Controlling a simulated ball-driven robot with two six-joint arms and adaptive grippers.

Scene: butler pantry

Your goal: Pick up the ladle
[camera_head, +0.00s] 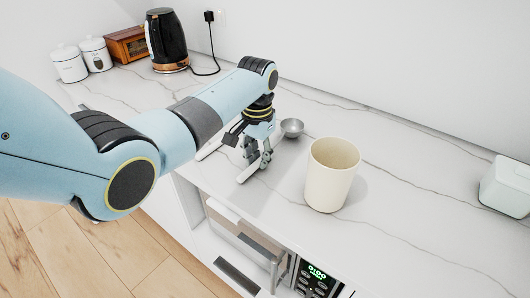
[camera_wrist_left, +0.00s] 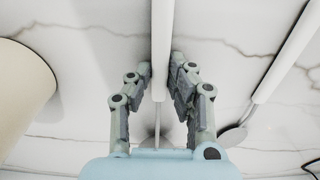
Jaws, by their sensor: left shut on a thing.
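The ladle (camera_head: 292,128) has a round metal bowl and a white handle. Its bowl shows just right of my left gripper (camera_head: 256,157) in the head view, and its handle end comes out toward the counter's front edge. In the left wrist view the white handle (camera_wrist_left: 162,40) runs between the two fingers of my left gripper (camera_wrist_left: 160,85). They are shut on it, with a thin metal shank below. I cannot tell whether the ladle touches the counter. My right gripper is not in view.
A second white-handled utensil (camera_wrist_left: 288,55) lies beside the ladle. A cream cylindrical container (camera_head: 328,180) stands close on the head view's right. A black kettle (camera_head: 166,38) and white canisters (camera_head: 70,66) stand farther back. A pale box (camera_head: 507,186) is far right. The marble counter (camera_head: 420,200) is otherwise clear there.

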